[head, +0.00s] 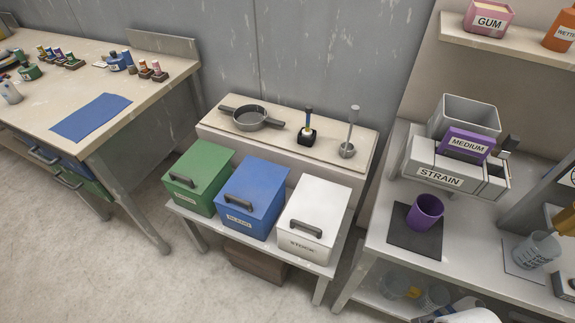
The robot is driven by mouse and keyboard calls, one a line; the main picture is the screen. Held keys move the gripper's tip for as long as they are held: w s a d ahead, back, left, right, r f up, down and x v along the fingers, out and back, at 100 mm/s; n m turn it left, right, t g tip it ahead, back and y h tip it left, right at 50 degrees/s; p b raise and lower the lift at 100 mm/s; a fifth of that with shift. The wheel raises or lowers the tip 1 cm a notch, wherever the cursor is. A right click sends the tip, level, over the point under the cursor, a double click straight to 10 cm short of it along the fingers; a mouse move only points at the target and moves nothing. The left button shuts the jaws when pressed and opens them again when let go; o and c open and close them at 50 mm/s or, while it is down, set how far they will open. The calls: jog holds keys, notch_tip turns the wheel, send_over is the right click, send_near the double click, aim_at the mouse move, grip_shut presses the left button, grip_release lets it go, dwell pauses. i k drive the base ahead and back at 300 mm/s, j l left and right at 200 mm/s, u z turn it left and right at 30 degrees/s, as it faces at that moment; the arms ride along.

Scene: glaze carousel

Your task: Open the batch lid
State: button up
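Three lidded boxes stand side by side on a low bench: a green box (200,177), a blue box (252,197) and a white box (315,216). Each has a dark bar handle near its front edge, and all three look shut. The white box's label appears to read STOCK. The labels on the green and blue boxes are too small to read surely, so I cannot tell which one has the batch lid. My gripper is not in view. A white rounded shape cut off at the bottom right edge may be part of my arm.
Behind the boxes, a raised ledge (216,128) holds a sieve (250,118), a brush in a dark stand (307,128) and a metal tool (350,135). A workbench (150,85) is left. At right, shelving holds a STRAIN unit (440,179) and a purple cup (425,211). Floor in front is clear.

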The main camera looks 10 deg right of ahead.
aim_at(195, 171)
jog(key=i+j, duration=0.3)
jog(key=i, duration=0.2)
jog(key=i+j+u, duration=0.15)
jog(key=i+j, duration=0.2)
jog(key=i, duration=0.2)
